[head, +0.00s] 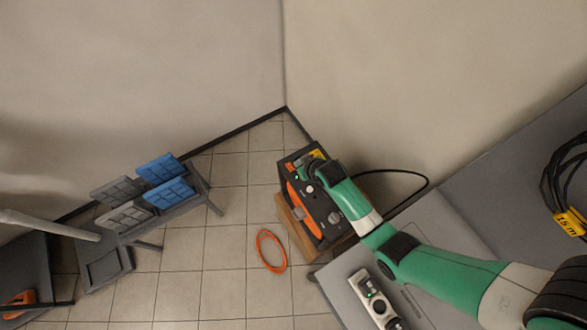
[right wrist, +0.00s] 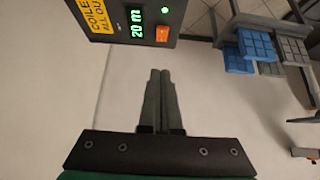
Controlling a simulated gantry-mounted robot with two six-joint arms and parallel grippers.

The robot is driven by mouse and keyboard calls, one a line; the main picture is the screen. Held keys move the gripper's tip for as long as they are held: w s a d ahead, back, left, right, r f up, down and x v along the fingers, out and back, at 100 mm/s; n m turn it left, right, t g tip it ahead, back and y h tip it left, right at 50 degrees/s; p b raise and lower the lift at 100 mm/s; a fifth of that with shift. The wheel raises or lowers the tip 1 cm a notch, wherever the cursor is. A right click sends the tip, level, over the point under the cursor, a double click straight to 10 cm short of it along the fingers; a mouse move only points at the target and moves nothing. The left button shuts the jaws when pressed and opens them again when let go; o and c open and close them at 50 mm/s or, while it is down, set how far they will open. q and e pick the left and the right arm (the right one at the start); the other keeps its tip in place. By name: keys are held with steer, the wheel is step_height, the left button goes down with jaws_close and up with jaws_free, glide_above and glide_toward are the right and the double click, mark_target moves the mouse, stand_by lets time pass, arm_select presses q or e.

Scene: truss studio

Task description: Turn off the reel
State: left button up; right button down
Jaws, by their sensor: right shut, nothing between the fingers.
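The reel is a black and orange box (head: 330,232) on a wooden stand by the wall corner in the head view. In the right wrist view its dark panel (right wrist: 108,30) fills the top, with a yellow label, a lit green "20 m" display (right wrist: 137,22), a lit green lamp (right wrist: 166,10) and an orange switch (right wrist: 162,35). My right gripper (right wrist: 160,72) is shut and empty, its fingertips appearing just below the switch, apart from it in the picture. In the head view my right arm's end covers part of the reel's top. My left gripper is not in view.
A black cable coil tagged "15 m" (head: 560,190) lies at right. An orange cable coil (head: 271,251) lies on the tiled floor. A rack of blue and grey bins (head: 160,168) stands at left.

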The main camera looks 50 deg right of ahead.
steer(key=b, duration=0.4)
glide_above(290, 166)
steer(key=s, duration=0.3)
steer(key=f, duration=0.5)
steer(key=shift+w+a+f, duration=0.15)
steer(key=shift+w+a, duration=0.05)
steer(key=shift+a, duration=0.15)
step_height(290, 166, down, 3)
steer(key=shift+f+b, duration=0.2)
steer(key=shift+b, duration=0.3)
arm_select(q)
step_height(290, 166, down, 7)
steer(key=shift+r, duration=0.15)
arm_select(e)
steer(key=shift+f, duration=0.35)
